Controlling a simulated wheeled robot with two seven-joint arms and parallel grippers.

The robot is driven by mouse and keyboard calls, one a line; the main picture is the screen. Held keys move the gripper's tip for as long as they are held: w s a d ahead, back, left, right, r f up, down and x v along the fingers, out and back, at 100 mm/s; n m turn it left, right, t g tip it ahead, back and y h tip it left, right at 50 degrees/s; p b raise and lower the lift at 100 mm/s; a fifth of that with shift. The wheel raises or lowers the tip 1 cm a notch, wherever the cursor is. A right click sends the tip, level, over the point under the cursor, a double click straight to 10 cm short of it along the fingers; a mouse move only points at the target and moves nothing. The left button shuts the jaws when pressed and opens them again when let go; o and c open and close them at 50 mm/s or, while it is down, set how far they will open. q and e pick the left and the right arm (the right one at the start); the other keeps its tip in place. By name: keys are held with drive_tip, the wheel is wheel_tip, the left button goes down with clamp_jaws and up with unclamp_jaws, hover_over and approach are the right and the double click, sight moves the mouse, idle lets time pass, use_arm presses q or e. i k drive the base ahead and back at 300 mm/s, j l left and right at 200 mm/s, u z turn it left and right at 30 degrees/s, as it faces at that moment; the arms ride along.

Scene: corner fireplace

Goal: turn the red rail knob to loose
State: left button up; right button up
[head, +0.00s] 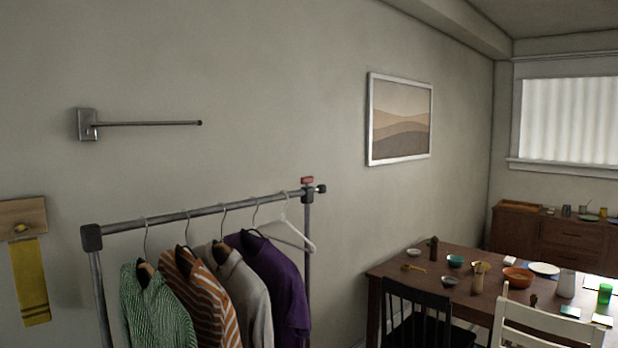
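The red rail knob (307,181) sits on top of the right corner of a clothes rack, at the far end of its grey rail (180,214). It is small in the head view, and I cannot tell which setting it is turned to. Several garments hang from the rail: a green one (155,310), an orange striped one (205,305), a beige one (248,290) and a purple one (280,275). An empty white hanger (295,238) hangs near the knob. Neither of my grippers shows in this view.
A metal wall arm (150,123) sticks out above the rack. A yellow cloth (30,285) hangs at the far left. At the right stand a dining table (395,268) with dishes, a black chair (415,310) and a white chair (545,320). A sideboard (570,243) stands behind.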

sight(306, 180)
drive_tip(key=i+j+z, duration=0.25)
drive_tip(key=i, duration=0.25)
drive_tip(key=i+j+z, duration=0.15)
drive_tip(key=i+z, duration=0.15)
drive_tip(key=i, duration=0.25)
